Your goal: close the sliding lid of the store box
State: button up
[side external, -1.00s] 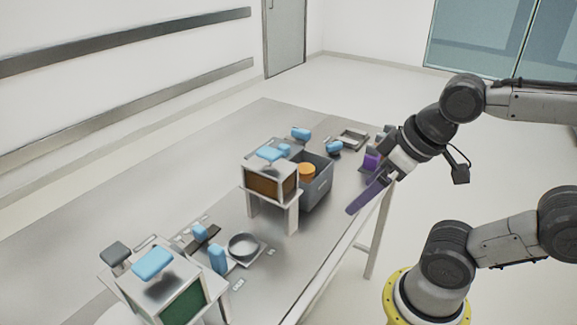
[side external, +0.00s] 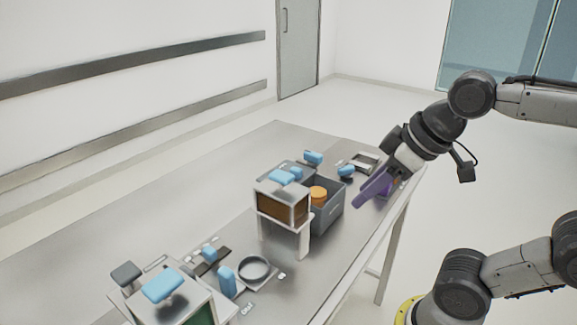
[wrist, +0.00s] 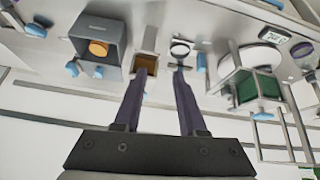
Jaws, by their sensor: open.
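A grey open-topped box (side external: 330,214), which I take for the store box, stands near the table's front edge with a round orange thing (side external: 318,194) inside. The box also shows in the wrist view (wrist: 97,62), its opening uncovered. A grey plate (side external: 269,172) shows behind it, partly hidden by a brown-sided stand; I cannot tell if it is the lid. My gripper (side external: 356,204) has purple fingers and is to the right of the box, apparently above the table edge. In the wrist view my gripper (wrist: 160,72) is open and empty.
The brown-sided stand (side external: 283,207) with a blue handle (side external: 282,176) is left of the box. A green-sided stand (side external: 202,318), a round grey dish (side external: 254,268) and several blue handles sit nearer the camera. The left part of the table (side external: 170,225) is bare.

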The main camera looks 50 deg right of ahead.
jog(key=shift+n, duration=0.3)
jog(key=w+r, duration=0.2)
jog(key=w, duration=0.1)
jog(key=w+d+r, duration=0.1)
jog(key=w+r, duration=0.1)
jog(key=w, duration=0.1)
jog(key=w+r, duration=0.2)
jog(key=w, duration=0.1)
jog(key=shift+w+d, duration=0.35)
grip_shut()
jog(key=w+d+f+m+g, duration=0.1)
jog(key=w+d+f, duration=0.1)
jog(key=w+d, duration=0.5)
jog(key=w+d+f, duration=0.1)
jog(key=w+d, duration=0.3)
jog(key=w, duration=0.7)
jog(key=shift+m+g, duration=0.5)
jog(key=shift+g, duration=0.3)
jog(key=w+d+f, duration=0.1)
jog(key=f, duration=0.4)
jog(key=w+d+f, duration=0.1)
jog(key=w+f, duration=0.1)
jog(key=f, duration=0.3)
jog(key=w+d+f, duration=0.2)
jog(key=f, duration=0.3)
jog(key=shift+w+d+f, duration=0.1)
jog(key=shift+w+f, duration=0.05)
jog(key=shift+f, duration=0.05)
jog(key=shift+s, duration=1.95)
